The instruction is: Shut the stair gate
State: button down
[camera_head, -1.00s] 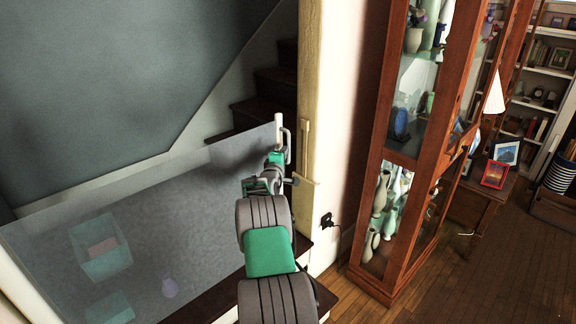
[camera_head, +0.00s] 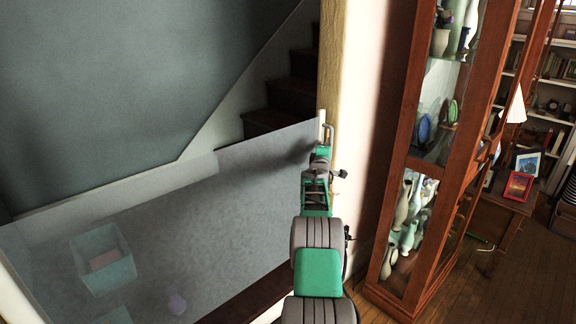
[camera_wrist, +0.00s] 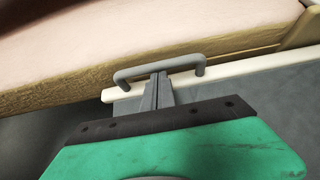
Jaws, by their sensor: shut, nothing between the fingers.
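The stair gate (camera_head: 215,195) is a grey see-through panel that stretches from the lower left to the wooden post (camera_head: 332,70) beside the stairs. Its free end, with a white edge and a grey bar handle (camera_head: 329,133), is at or very close to the post; I cannot tell if it is latched. In the wrist view the handle (camera_wrist: 185,63) stands on the white gate edge (camera_wrist: 255,68), beside the post. My gripper (camera_wrist: 160,78) is shut and empty, its fingertips at the middle of the handle, seemingly against it. My forearm hides part of the gate's lower end.
A tall glass-fronted wooden cabinet (camera_head: 398,160) with vases stands right of the post. A small table with picture frames (camera_head: 518,186) is farther right. A teal bin (camera_head: 103,262) shows faintly at the gate panel. Wooden floor (camera_head: 470,280) is open at lower right.

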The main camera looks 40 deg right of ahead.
jog(key=shift+s+d+r, duration=0.3)
jog(key=shift+r, duration=0.15)
jog(key=s+a+m+y+p, duration=0.1)
jog(key=s+a+y, duration=0.15)
jog(key=a, duration=1.35)
jog(key=s+a+r+m+g+y, duration=0.15)
jog(key=a+y, duration=0.25)
jog(key=a, duration=1.1)
jog(key=s+a+m+y+p, duration=0.1)
jog(key=a+m+y, duration=0.15)
jog(key=a, duration=1.35)
jog(key=s+a+f+m+g+y+p, duration=0.1)
jog(key=s+a+f+g+y+p, duration=0.1)
jog(key=s+a, duration=0.8)
jog(key=s+a+f+g+y+p, duration=0.1)
jog(key=s+a+f+g+y, duration=0.2)
jog(key=s+a, duration=0.8)
jog(key=s, duration=0.2)
jog(key=shift+s+a+m+g+y+p, duration=0.25)
jog(key=shift+s+m+g+y+p, duration=0.1)
jog(key=shift+s+m+y+p, duration=0.05)
